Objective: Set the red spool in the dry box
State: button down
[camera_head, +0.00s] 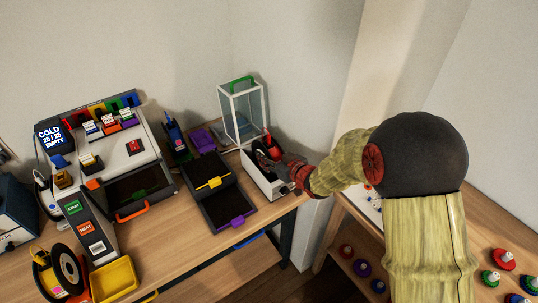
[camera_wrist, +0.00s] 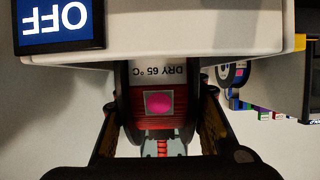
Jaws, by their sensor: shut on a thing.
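The dry box (camera_head: 262,184) is a white open-topped box at the right end of the table, its clear lid (camera_head: 242,113) with a green handle raised. My gripper (camera_head: 280,168) reaches in from the right over the box opening. In the wrist view, my gripper (camera_wrist: 158,128) is shut on the red spool (camera_wrist: 135,106), which has dark flanges, a pink patch and a "DRY 65 °C" label. The box's white wall (camera_wrist: 160,40) and its "OFF" screen (camera_wrist: 58,20) appear upside down and hide one end of the spool. I cannot tell whether the spool touches the box floor.
A dark tray (camera_head: 230,210) with yellow and purple tabs stands left of the box. The printer (camera_head: 135,148), a black spool (camera_head: 67,265) and a yellow bin (camera_head: 115,280) are further left.

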jog(key=shift+f+b, duration=0.35)
jog(key=shift+f, duration=0.05)
dwell(0.4)
jog(key=c, duration=1.5)
grip_release()
jog(key=o, duration=0.4)
jog(key=shift+c, duration=0.2)
jog(key=shift+o, duration=0.4)
jog(key=shift+f, duration=0.1)
jog(key=v, duration=1.2)
